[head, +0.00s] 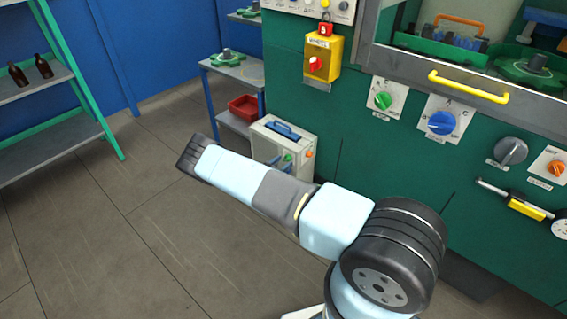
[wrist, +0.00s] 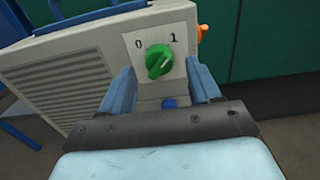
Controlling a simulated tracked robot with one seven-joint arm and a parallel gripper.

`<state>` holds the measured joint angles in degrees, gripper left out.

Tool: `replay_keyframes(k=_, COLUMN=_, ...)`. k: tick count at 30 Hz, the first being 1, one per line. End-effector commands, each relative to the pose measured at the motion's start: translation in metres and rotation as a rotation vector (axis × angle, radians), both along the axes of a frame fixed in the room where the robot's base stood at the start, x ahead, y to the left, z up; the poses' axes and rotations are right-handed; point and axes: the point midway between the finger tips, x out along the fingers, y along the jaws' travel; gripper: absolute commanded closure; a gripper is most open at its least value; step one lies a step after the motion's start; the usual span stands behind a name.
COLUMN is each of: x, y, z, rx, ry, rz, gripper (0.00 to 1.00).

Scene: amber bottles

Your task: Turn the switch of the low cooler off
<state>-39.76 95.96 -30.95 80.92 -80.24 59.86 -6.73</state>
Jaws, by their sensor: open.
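The low cooler (head: 270,146) is a pale grey box with a blue handle on top. It stands on the floor against the green machine, partly hidden by my arm in the head view. Its switch is a green knob (wrist: 159,60) on a white plate marked 0 and 1. The knob's ridge slants up to the right, on the side of the 1. My gripper (wrist: 160,88) is open, its blue fingers spread to either side below the knob, apart from it.
An orange part (wrist: 203,31) sticks out at the cooler's right edge. A blue part (wrist: 168,103) shows below the knob. The green machine (head: 300,105) carries other knobs and a yellow box (head: 322,57). A shelf with bottles (head: 40,95) stands left; the floor between is clear.

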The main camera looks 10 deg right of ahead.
Motion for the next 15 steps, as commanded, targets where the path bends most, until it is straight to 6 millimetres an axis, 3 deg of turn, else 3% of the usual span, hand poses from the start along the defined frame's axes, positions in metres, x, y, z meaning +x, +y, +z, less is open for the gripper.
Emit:
replay_keyframes(k=6, x=0.0084, y=-0.0119, z=0.0000, rx=-0.001, ry=0.001, rz=0.000, gripper=0.38)
replay_keyframes(k=15, x=0.0092, y=-0.0131, z=0.0000, rx=-0.001, ry=0.001, rz=0.000, gripper=0.38)
